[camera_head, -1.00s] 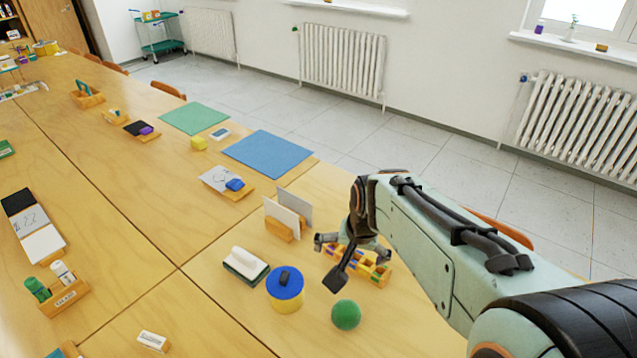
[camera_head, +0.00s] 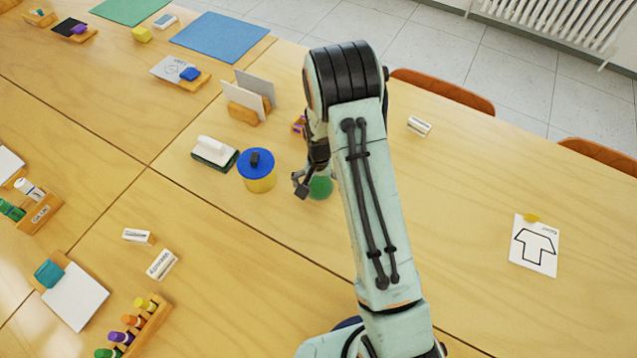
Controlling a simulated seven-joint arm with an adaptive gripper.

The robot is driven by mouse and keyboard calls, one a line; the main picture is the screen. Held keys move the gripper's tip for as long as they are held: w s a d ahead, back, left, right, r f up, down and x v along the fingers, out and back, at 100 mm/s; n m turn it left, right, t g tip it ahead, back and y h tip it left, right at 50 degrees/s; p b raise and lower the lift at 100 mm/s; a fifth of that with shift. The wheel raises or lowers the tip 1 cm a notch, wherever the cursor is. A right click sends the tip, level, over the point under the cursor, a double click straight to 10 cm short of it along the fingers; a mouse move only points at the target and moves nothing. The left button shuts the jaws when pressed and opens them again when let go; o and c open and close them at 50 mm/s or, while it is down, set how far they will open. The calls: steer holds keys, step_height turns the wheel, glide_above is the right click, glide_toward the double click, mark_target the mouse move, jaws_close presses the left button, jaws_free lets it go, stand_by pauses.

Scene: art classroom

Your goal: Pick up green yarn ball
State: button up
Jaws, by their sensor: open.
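The green yarn ball (camera_head: 320,188) rests on the wooden table, just right of a blue-lidded yellow round tin. My gripper (camera_head: 312,186) is low over the table at the ball, pointing down. One finger shows at the ball's left side, and the arm hides the other finger and the ball's upper right part. The jaws are open. I cannot tell whether any finger touches the ball.
The blue-lidded tin (camera_head: 257,172) stands close to the left of my gripper. A felt eraser (camera_head: 214,153) and a wooden holder with cards (camera_head: 246,104) lie beyond it. The table right of my arm is mostly clear, with a shirt drawing card (camera_head: 534,246).

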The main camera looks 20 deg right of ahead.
steer(key=c, duration=1.2)
